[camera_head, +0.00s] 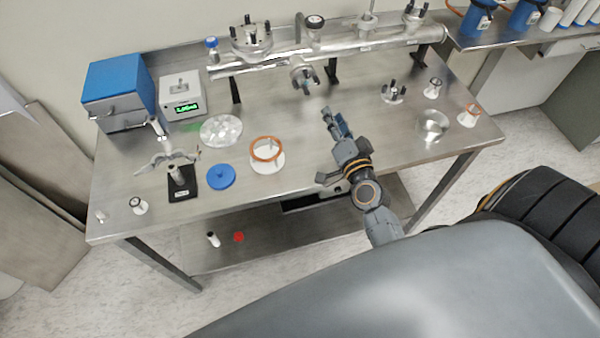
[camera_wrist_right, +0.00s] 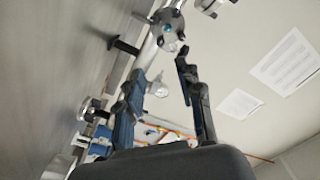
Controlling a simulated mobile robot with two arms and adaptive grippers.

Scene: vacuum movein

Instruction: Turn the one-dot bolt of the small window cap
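A small round metal cap (camera_head: 301,73) with dark bolts around its rim sits on the front side of the long metal tube. It also shows at the top of the right wrist view (camera_wrist_right: 168,33). The dots marking its bolts are too small to make out. My right gripper (camera_head: 335,122) is in front of and below the cap, slightly to its right, and apart from it. In the right wrist view its two fingers (camera_wrist_right: 160,72) stand apart with nothing held between them. My left gripper is not in view.
The metal tube (camera_head: 350,52) runs along the back of the steel table (camera_head: 330,175) on dark supports. A glass dish (camera_head: 221,130), an orange-rimmed white ring (camera_head: 267,155) and a blue disc (camera_head: 221,176) lie left of my right arm. A bolted fitting (camera_head: 393,91) stands right.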

